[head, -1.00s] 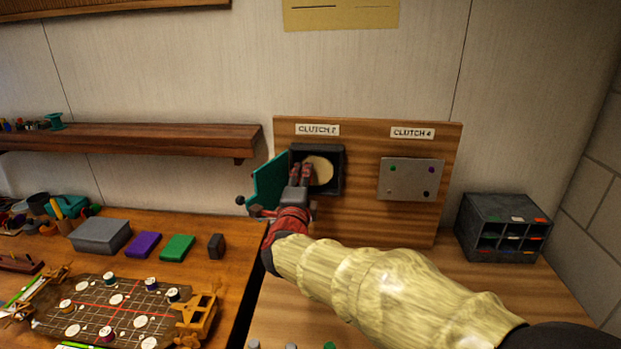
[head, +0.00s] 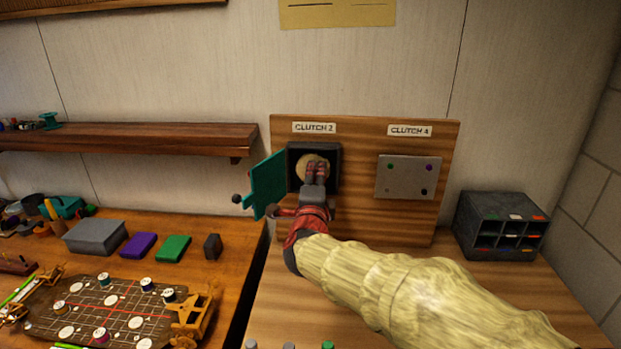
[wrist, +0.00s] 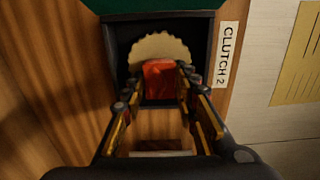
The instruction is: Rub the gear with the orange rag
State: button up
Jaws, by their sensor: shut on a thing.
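The gear (head: 307,166) is a pale, toothed disc inside a dark square box (head: 293,177) under the "CLUTCH 2" label. Its toothed top edge also shows in the wrist view (wrist: 158,45). The orange-red rag (wrist: 159,82) is between my fingertips in the wrist view, in front of the gear's lower part. My gripper (head: 316,168) is shut on the rag and reaches into the box opening. It also shows in the wrist view (wrist: 160,90). The rag hides the lower gear, and I cannot tell for sure whether they touch.
The box's teal door (head: 267,184) stands open at left. A metal plate (head: 405,177) under "CLUTCH 4" is at right on the wooden panel (head: 362,215). A dark compartment organizer (head: 500,212) stands further right. A game board (head: 115,318) and small boxes lie left.

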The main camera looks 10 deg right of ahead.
jog(key=shift+s+d, duration=0.2)
jog(key=shift+d, duration=0.85)
jog(key=shift+w+a+r+p, duration=0.1)
jog(key=shift+w+a+p, duration=0.1)
jog(key=shift+a, duration=0.85)
jog(key=shift+w+a+f+p, duration=0.1)
jog(key=shift+w+a+p, duration=0.15)
jog(key=shift+a, duration=0.85)
jog(key=shift+w+a+r+p, duration=0.1)
jog(key=shift+w+a+p, duration=0.1)
jog(key=shift+a, duration=0.85)
jog(key=shift+s, duration=0.1)
jog(key=shift+s+a, duration=0.2)
jog(key=shift+s, duration=0.75)
jog(key=shift+s+a, duration=0.15)
jog(key=shift+s, duration=0.75)
jog(key=shift+s+a, duration=0.2)
jog(key=shift+s, duration=0.75)
jog(key=shift+s, duration=0.1)
jog(key=s, duration=0.2)
jog(key=shift+s+a, duration=0.3)
jog(key=shift+s, duration=0.05)
